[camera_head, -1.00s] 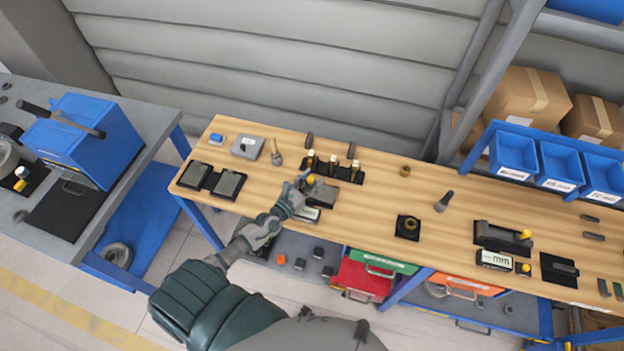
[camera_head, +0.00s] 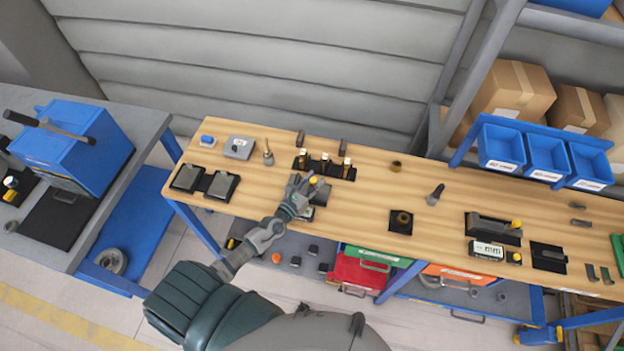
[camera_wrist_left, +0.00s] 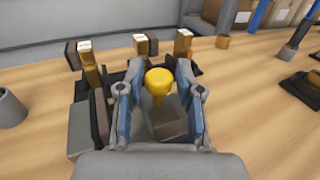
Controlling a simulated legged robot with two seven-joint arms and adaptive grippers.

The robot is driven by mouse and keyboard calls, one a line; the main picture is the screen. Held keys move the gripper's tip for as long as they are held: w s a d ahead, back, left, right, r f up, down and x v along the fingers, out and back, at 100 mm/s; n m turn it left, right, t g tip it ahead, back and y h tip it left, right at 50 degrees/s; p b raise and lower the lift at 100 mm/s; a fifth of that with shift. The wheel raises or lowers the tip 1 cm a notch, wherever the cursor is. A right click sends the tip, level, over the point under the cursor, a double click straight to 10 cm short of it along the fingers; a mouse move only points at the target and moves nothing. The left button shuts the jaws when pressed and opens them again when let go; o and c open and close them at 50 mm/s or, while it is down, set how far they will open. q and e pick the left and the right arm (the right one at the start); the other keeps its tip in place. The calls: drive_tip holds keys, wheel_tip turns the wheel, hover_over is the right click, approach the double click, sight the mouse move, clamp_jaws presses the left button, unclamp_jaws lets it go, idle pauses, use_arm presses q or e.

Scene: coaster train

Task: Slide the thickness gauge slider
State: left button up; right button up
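A gauge with a yellow knob (camera_head: 313,181) and a grey block (camera_head: 321,194) stands near the front edge of the wooden bench, left of the middle. My left gripper (camera_head: 302,184) is at this knob and partly hides the gauge. In the left wrist view the yellow knob (camera_wrist_left: 159,80) stands upright between the two fingers of my left gripper (camera_wrist_left: 160,95). The fingers are apart, with a visible gap on each side of the knob. A second device with a yellow knob (camera_head: 515,224) and a white "mm" display (camera_head: 487,251) is further right. My right gripper is not in view.
A black rack with brass-topped pieces (camera_head: 323,166) stands just behind the gauge, close to my fingers. Two dark pads (camera_head: 204,181) lie to the left. A black block with a ring (camera_head: 401,221) is to the right, with bare wood between.

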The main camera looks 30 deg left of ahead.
use_arm(q)
drive_tip(key=shift+o, duration=0.2)
drive_tip(key=shift+a, duration=0.1)
drive_tip(key=s, duration=0.4)
drive_tip(key=s+a, duration=0.1)
drive_tip(key=s, duration=0.2)
drive_tip(key=s+a, duration=0.1)
drive_tip(key=s, duration=0.3)
drive_tip(key=shift+s, duration=0.35)
